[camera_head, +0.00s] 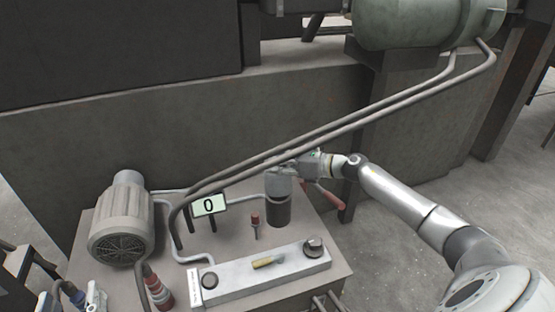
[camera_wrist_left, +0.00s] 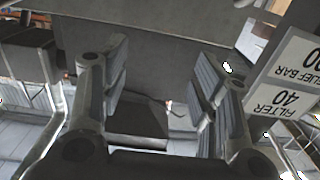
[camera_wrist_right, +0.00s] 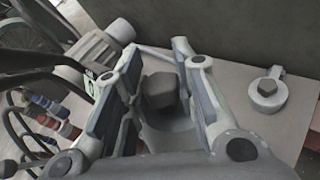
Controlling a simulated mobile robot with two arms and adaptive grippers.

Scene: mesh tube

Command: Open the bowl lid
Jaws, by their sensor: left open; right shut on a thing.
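The filter bowl (camera_head: 278,208) is a dark upright cylinder with a lighter grey top (camera_head: 279,184), on the bench at centre. My right gripper (camera_head: 300,166) is at this top, reaching in from the right. In the right wrist view, a grey hex-shaped knob (camera_wrist_right: 160,90) on a round grey lid (camera_wrist_right: 172,132) sits between its fingers, and the gripper is shut on the knob. The gripper hides part of the lid in the head view. My left gripper (camera_wrist_left: 155,85) is open and empty in the left wrist view; I cannot place it surely in the head view.
A motor (camera_head: 124,220), a display reading 0 (camera_head: 209,205) and a metal block (camera_head: 265,272) with knobs share the bench (camera_head: 325,288). Two long pipes (camera_head: 330,122) cross above the bowl. A red-handled lever (camera_head: 326,196) is right of it. Labels (camera_wrist_left: 290,75) stand close to my left gripper.

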